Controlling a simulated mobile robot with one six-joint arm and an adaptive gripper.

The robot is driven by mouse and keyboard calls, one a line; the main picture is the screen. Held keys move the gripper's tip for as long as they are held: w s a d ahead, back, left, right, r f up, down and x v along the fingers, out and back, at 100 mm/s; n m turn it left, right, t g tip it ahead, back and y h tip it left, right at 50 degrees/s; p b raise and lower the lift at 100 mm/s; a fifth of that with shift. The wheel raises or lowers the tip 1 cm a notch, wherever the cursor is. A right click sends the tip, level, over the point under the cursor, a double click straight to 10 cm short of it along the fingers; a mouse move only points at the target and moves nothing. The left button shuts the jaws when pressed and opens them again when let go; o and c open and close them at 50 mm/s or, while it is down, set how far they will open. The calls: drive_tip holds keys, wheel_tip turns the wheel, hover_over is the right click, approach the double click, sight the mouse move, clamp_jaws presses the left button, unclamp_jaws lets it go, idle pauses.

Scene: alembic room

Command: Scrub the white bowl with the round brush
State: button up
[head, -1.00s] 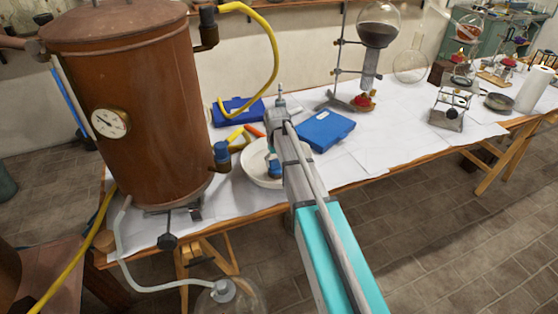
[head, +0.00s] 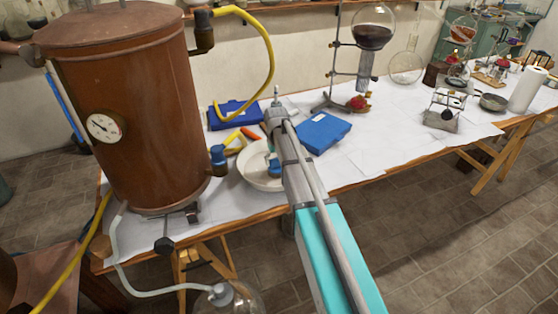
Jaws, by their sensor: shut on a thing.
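The white bowl (head: 252,178) stands on the paper-covered table, right of the copper boiler. My arm reaches over it from the lower right and hides its right part. My gripper (head: 272,150) is over the bowl, small and partly hidden behind my arm. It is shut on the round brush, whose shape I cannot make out. A small blue part (head: 274,168) shows inside the bowl's outline, below my wrist; I cannot tell whether it belongs to the brush. Contact between brush and bowl cannot be seen.
The copper boiler (head: 150,110) stands close on the left, with a yellow hose (head: 272,62). Orange-handled tools (head: 240,137) and a dark blue case (head: 235,113) lie behind the bowl. A blue box (head: 322,132) lies to the right, before a flask stand (head: 335,65).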

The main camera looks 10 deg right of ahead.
drive_tip(key=shift+a, duration=0.15)
drive_tip(key=shift+w+a+f, duration=0.1)
drive_tip(key=shift+w+a, duration=0.15)
drive_tip(key=shift+a, duration=0.7)
drive_tip(key=shift+s+d, duration=0.15)
drive_tip(key=shift+s, duration=0.4)
drive_tip(key=shift+s+d, duration=0.15)
drive_tip(key=shift+s, duration=0.35)
drive_tip(key=shift+r, duration=0.2)
drive_tip(key=shift+w+d+r+p, duration=0.1)
drive_tip(key=shift+w+r+p, duration=0.1)
drive_tip(key=shift+r+p, duration=1.55)
drive_tip(key=shift+w+d+r+p, duration=0.1)
drive_tip(key=shift+w+r+p, duration=0.15)
drive_tip(key=shift+r+p, duration=1.5)
drive_tip(key=shift+w+r+p, duration=0.2)
drive_tip(key=shift+r+p, duration=1.45)
drive_tip(key=shift+p, duration=0.1)
